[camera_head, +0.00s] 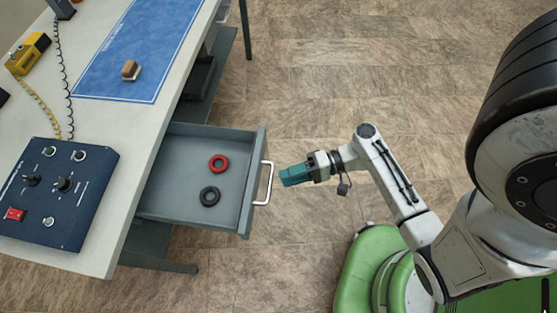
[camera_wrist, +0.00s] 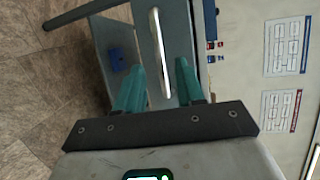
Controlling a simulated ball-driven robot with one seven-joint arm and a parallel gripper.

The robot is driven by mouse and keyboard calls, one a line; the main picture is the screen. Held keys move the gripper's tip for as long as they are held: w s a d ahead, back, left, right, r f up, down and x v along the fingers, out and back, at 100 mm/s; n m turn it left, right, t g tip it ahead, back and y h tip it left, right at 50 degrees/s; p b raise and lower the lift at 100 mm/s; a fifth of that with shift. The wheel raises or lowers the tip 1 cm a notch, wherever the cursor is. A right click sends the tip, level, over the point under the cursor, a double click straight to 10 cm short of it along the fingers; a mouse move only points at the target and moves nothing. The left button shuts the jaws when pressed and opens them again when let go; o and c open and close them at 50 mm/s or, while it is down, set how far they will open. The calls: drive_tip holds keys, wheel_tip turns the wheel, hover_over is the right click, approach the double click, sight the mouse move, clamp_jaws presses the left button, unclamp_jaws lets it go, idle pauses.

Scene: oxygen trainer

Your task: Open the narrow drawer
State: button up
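A grey drawer (camera_head: 232,150) is pulled out from under the bench, with a red ring (camera_head: 219,163) and a black ring (camera_head: 210,196) lying in it. It is the only drawer I can make out in the head view. Its pale bar handle (camera_head: 268,184) is on the front face. My gripper (camera_head: 284,179), with teal fingers, is just to the right of the handle, with a small gap. In the wrist view my gripper (camera_wrist: 160,72) has its fingers apart, and the handle (camera_wrist: 158,45) shows between and beyond them. Nothing is held.
The white bench top (camera_head: 128,125) carries a dark blue control panel (camera_head: 55,200), a blue mat (camera_head: 135,50) with a small brown block (camera_head: 130,71) and a yellow device (camera_head: 28,53). A bench leg stands below the drawer. The tiled floor (camera_head: 330,90) is clear beyond my arm.

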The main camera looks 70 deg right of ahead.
drive_tip(key=v, duration=0.6)
drive_tip(key=shift+s+b, duration=0.2)
drive_tip(key=shift+b, duration=0.15)
drive_tip(key=shift+d, duration=0.15)
